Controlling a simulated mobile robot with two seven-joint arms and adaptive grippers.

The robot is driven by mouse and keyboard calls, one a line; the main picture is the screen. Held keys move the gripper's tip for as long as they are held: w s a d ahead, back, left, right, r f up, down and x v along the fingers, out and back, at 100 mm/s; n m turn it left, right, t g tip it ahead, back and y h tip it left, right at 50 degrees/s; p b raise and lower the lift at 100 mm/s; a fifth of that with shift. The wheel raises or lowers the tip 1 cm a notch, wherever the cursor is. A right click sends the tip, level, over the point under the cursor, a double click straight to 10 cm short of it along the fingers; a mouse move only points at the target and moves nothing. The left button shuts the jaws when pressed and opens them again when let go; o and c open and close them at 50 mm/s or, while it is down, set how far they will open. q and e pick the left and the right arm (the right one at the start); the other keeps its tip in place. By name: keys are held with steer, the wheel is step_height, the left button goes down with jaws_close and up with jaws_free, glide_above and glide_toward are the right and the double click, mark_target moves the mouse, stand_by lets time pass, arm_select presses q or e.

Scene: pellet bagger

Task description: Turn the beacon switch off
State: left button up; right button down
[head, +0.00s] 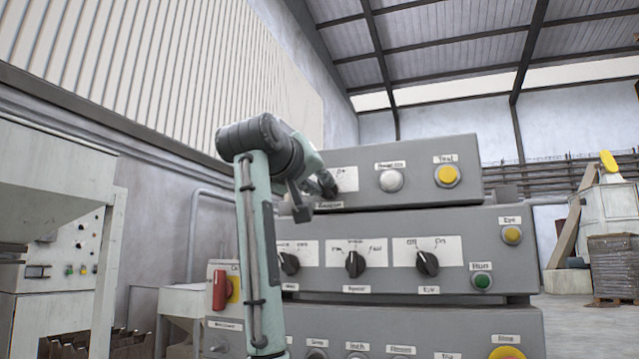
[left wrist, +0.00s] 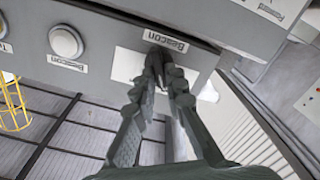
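The beacon switch (head: 327,183) is a dark rotary knob on the top grey panel, beside a white plate. The label below it is partly covered by my gripper. In the left wrist view, the Beacon label (left wrist: 166,41) sits beside the knob, which is mostly hidden by my fingertips. My left gripper (head: 309,196) is at the knob; in the left wrist view its two fingers (left wrist: 161,66) converge on it with a narrow gap and look shut on it. The knob's pointer direction cannot be made out. My right gripper is not in view.
A white beacon lamp (head: 391,180) and yellow button (head: 447,176) are right of the knob. The middle panel (head: 380,220) below carries several black knobs and a green button (head: 482,281). A red switch (head: 220,290) is at lower left. Open space lies above the panels.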

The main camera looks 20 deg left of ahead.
arm_select(q)
steer(key=o, duration=0.4)
steer(key=s, duration=1.2)
steer(key=shift+a, duration=0.2)
